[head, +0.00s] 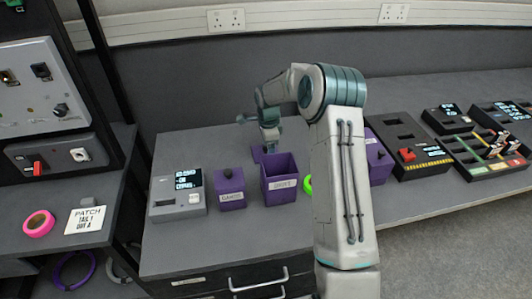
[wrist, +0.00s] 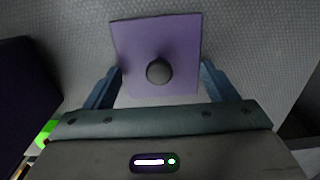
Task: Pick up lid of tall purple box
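The tall purple box (head: 280,184) stands open-topped on the bench, with a white label on its front. A flat square purple lid (wrist: 130,45) with a round dark knob (wrist: 159,71) lies on the grey surface in the wrist view. In the head view a bit of the lid (head: 257,152) shows behind the tall box, mostly hidden. My gripper (wrist: 160,68) is open above the lid, one finger on each side of the knob, with a gap on both sides. In the head view my gripper (head: 269,147) is behind the tall box.
A smaller lidded purple box (head: 230,190) and a grey device with a display (head: 178,193) stand left of the tall box. A bright green ring (head: 308,184) and another purple box (head: 379,162) are to its right. Black devices (head: 408,150) fill the right bench.

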